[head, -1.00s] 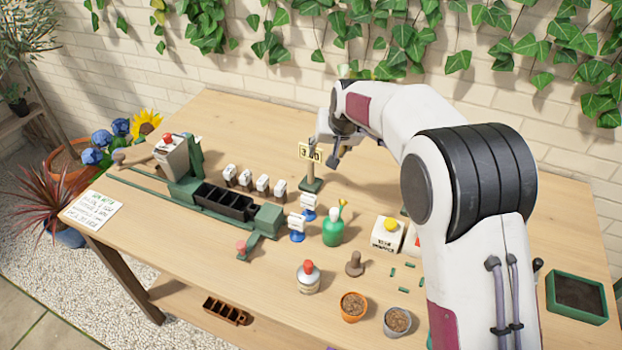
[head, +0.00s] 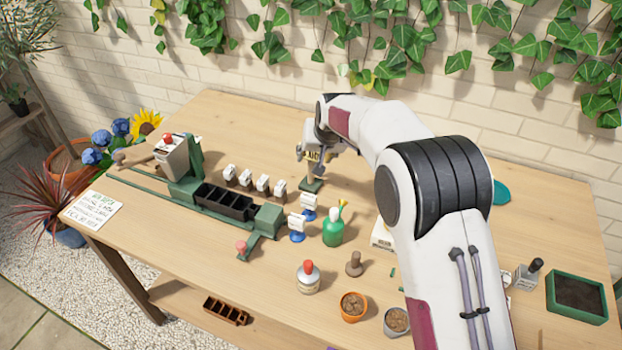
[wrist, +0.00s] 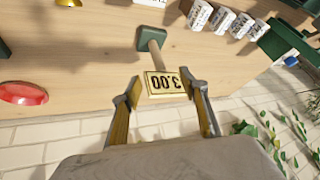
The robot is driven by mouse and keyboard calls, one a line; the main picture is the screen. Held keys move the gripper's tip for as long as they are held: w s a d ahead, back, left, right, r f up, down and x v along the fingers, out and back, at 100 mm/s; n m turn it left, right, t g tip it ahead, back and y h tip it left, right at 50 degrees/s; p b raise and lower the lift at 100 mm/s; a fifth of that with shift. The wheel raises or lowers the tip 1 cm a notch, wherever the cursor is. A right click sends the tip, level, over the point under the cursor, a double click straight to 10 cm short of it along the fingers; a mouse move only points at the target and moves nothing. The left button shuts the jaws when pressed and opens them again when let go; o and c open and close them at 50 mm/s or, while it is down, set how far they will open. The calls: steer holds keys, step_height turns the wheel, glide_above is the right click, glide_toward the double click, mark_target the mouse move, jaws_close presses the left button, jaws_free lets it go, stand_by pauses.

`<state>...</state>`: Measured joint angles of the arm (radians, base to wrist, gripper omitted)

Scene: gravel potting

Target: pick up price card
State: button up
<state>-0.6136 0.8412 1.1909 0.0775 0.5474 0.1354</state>
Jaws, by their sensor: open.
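The price card (wrist: 167,85) is a small cream plate with a gold edge reading "3.00", upside down in the wrist view. It sits at the end of a wooden post on a green base (wrist: 150,37). In the wrist view my gripper (wrist: 163,94) is open, with one finger on each side of the card. The fingers look apart from it; contact cannot be told for sure.
White labelled blocks (head: 254,182) stand in a row left of the post. Two white signs on blue bases (head: 297,225) and a green bottle (head: 333,228) stand in front. The brick wall (head: 250,65) is behind. The table between post and wall is clear.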

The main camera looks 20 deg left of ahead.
mark_target(313, 162)
steer(key=shift+w+a+f, duration=0.25)
steer(key=shift+f, duration=0.4)
steer(key=shift+x, duration=2.6)
steer(key=shift+s+d, duration=0.1)
jaws_close()
